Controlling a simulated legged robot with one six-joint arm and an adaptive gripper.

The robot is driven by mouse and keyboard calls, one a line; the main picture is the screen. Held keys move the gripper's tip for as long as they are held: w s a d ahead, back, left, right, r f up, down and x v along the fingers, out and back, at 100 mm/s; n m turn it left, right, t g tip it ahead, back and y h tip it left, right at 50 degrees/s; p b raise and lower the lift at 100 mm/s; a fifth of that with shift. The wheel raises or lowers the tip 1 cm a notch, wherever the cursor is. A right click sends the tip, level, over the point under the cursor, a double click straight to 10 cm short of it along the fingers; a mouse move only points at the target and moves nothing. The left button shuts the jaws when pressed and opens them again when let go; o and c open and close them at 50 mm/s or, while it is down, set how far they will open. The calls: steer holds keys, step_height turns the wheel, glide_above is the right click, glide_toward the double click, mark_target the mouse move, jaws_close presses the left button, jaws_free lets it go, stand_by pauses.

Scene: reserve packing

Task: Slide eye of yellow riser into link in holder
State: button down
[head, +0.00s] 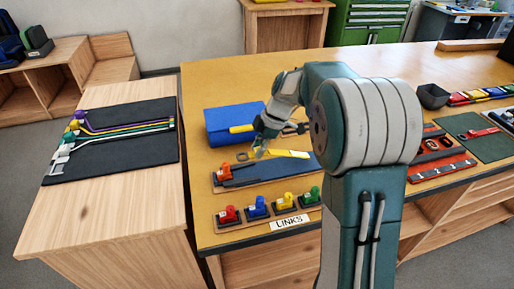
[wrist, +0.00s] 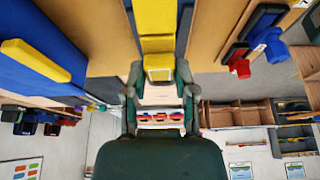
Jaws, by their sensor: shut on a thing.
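The yellow riser (head: 288,153) is a flat yellow strap, raised above the near left part of the workbench. It also shows in the wrist view (wrist: 157,22), running up from my fingers. My gripper (wrist: 158,82) is shut on its yellow end block (wrist: 158,62). In the head view my gripper (head: 260,153) is over a board with a dark blue strip. An orange link (head: 224,173) stands upright in the holder at that board's left end. The riser looks apart from this link. The eye's opening cannot be made out.
A front rack (head: 241,228) holds red (head: 229,214), blue (head: 257,206), yellow (head: 284,201) and green (head: 309,196) links. A blue roll (head: 222,122) lies behind my gripper. A black mat (head: 112,140) with coloured straps lies on the left table. Trays stand to the right.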

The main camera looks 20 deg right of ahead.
mark_target(239, 175)
steer(key=shift+d+f, duration=0.15)
steer(key=shift+f, duration=0.5)
steer(key=shift+d+x, duration=0.15)
steer(key=shift+x, duration=0.8)
steer(key=shift+d+x, duration=0.1)
steer(key=shift+x, duration=0.9)
steer(key=shift+d+f, duration=0.15)
steer(key=shift+f, duration=0.2)
steer(key=shift+d, duration=0.15)
steer(key=shift+f, duration=0.55)
steer(key=shift+a, duration=1.5)
steer(key=shift+s+a, duration=0.15)
steer(key=shift+a, duration=0.85)
